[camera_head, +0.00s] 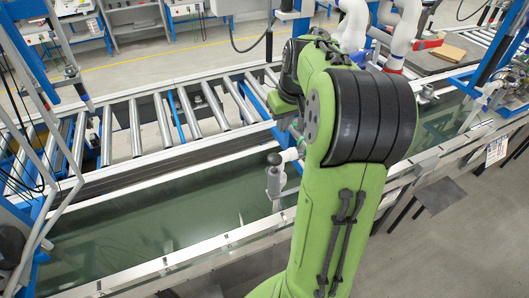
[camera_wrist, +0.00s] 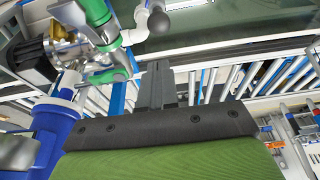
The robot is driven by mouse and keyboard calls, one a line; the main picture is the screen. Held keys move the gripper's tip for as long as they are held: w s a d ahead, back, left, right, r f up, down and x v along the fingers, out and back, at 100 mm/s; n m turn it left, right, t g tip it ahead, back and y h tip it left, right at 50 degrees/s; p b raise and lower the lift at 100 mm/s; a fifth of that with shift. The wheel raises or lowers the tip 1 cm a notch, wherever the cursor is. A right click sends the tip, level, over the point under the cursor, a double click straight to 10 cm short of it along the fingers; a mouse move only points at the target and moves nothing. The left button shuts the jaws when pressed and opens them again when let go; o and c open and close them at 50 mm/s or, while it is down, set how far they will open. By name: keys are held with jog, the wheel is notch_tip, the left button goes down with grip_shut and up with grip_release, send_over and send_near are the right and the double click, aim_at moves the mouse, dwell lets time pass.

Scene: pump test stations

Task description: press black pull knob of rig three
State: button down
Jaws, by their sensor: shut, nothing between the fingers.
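A round black knob (camera_wrist: 159,22) sits at the end of a white pipe fitting (camera_wrist: 137,35) at the top of the wrist view. A dark round knob (camera_head: 274,158) on a white fitting also shows in the head view, just left of my green arm; it looks like the same one. My gripper (camera_wrist: 157,68) shows its dark fingers together and empty, pointing up in the wrist view, below the knob and apart from it in the picture. In the head view my arm hides the gripper. No label reading rig three is legible.
Green and blue pipework with a metal valve (camera_wrist: 62,45) crowds the left of the wrist view. A roller conveyor (camera_head: 135,128) runs behind a long greenish water trough (camera_head: 140,225). White hoses (camera_head: 355,25) and a brown block (camera_head: 449,52) are farther back.

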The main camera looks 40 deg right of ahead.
aim_at(277, 161)
jog(key=x, duration=0.4)
jog(key=b+x, duration=0.1)
jog(key=x, duration=0.4)
jog(key=s+b+x, duration=0.1)
jog(key=x, duration=0.3)
jog(key=shift+a+f, duration=0.15)
jog(key=shift+f, duration=0.45)
notch_tip(277, 161, down, 4)
jog(key=b, duration=0.3)
jog(key=shift+s+a+f+b, duration=0.1)
jog(key=shift+f+b, duration=0.05)
jog(key=shift+b, duration=0.15)
jog(key=shift+s, duration=0.1)
